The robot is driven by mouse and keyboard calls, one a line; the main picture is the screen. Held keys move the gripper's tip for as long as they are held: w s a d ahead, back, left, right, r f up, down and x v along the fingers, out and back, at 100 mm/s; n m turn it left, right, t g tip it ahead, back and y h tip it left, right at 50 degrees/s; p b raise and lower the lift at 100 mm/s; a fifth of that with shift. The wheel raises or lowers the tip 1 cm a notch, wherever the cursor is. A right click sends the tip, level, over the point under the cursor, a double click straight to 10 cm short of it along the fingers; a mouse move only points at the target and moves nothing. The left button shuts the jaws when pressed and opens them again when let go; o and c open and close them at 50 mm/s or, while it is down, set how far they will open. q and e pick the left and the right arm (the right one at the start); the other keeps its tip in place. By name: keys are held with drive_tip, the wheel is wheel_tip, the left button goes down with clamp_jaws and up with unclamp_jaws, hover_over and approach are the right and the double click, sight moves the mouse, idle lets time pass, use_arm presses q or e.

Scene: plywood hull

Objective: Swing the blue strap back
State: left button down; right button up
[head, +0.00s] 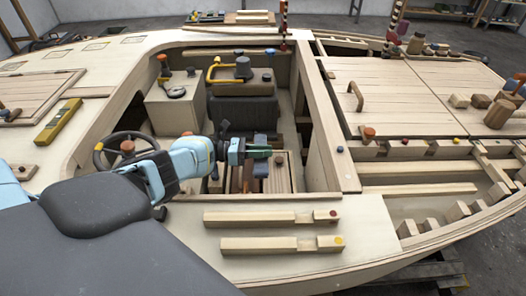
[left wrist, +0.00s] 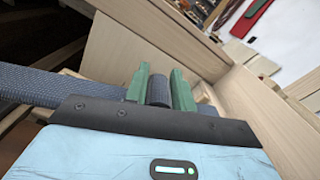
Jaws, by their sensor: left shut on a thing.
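My left gripper (head: 259,151) reaches from the left over the open cockpit of the plywood hull. In the left wrist view its two green fingers (left wrist: 158,90) are closed on a dark blue, woven piece of the blue strap (left wrist: 55,88). The strap runs off to the left behind the gripper body, and a bit of it shows to the right. In the head view a small blue patch of the strap (head: 260,169) shows just below the fingers. The arm and fingers hide much of the rest. My right gripper is not in view.
A steering wheel (head: 125,150) stands left of my forearm. A dark seat (head: 245,113) and a console with a yellow handle (head: 214,71) lie behind the gripper. Two notched wooden bars (head: 265,218) lie on the near deck. The cockpit's right wall (head: 318,135) is close.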

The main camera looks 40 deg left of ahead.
use_arm(q)
drive_tip(key=shift+a, duration=0.2)
drive_tip(key=shift+w+a+r+n, duration=0.35)
drive_tip(key=shift+w+r+n, duration=0.15)
drive_tip(key=shift+r, duration=0.05)
drive_tip(key=w+a+r+n+b, duration=0.1)
drive_tip(key=w+n+b, duration=0.1)
drive_tip(key=w+a+r+n+b, duration=0.1)
drive_tip(key=w+a+r+b, duration=0.1)
drive_tip(key=shift+a+r+n+b, duration=0.1)
drive_tip(key=shift+n+b, duration=0.3)
drive_tip(key=shift+w+a+r+n+b, duration=0.4)
drive_tip(key=shift+w+a+n+b, duration=0.25)
drive_tip(key=shift+b, duration=0.6)
drive_tip(key=shift+w+a+r+n+b, duration=0.4)
drive_tip(key=shift+w+b, duration=0.35)
drive_tip(key=shift+b, duration=0.5)
drive_tip(key=shift+d, duration=0.1)
drive_tip(key=c, duration=1.2)
unclamp_jaws()
drive_tip(key=shift+o, duration=0.2)
drive_tip(key=shift+w+r, duration=0.1)
drive_tip(key=shift+r, duration=0.05)
